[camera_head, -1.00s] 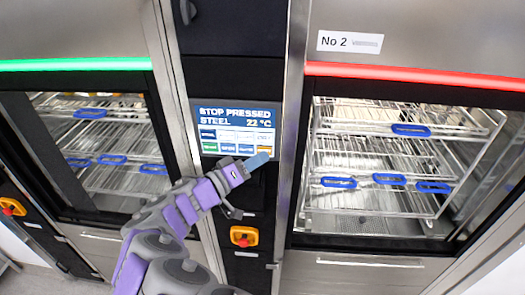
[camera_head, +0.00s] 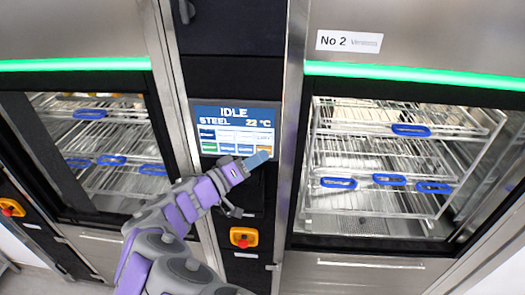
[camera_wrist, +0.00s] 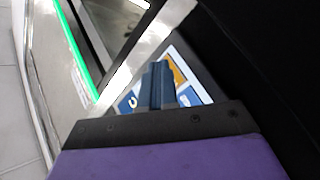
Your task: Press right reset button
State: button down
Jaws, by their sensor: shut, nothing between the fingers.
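The control screen (camera_head: 235,128) sits on the dark panel between two washers and reads "IDLE", "STEEL" and "22 °C" above rows of small coloured buttons. My gripper (camera_head: 258,160) is shut and empty, its blue fingertips at the screen's lower right corner. They cover part of the bottom row, near an orange button (camera_head: 264,149). I cannot tell whether the tips touch the screen. In the wrist view the shut fingers (camera_wrist: 157,82) lie over the screen (camera_wrist: 183,70), with an orange patch beside them.
The right washer, labelled "No 2" (camera_head: 348,41), has a green light strip (camera_head: 420,75) and racks with blue clips behind its glass. An orange-yellow framed red knob (camera_head: 243,237) sits below the screen. The left washer (camera_head: 75,66) also shows a green strip.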

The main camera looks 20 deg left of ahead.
jog(key=shift+s, duration=0.15)
jog(key=shift+s+d+b, duration=0.35)
jog(key=shift+s+b, duration=0.15)
jog(key=shift+b, duration=0.1)
jog(key=s+b, duration=0.2)
jog(key=s, duration=0.1)
jog(key=s+d+r+b, duration=0.1)
jog(key=s, duration=0.1)
jog(key=shift+s, duration=0.15)
dwell(0.5)
jog(key=p, duration=0.2)
jog(key=w+p, duration=0.1)
jog(key=p, duration=0.1)
jog(key=shift+w+a+r, duration=0.15)
jog(key=shift+w+a, duration=0.15)
jog(key=shift+a, duration=0.05)
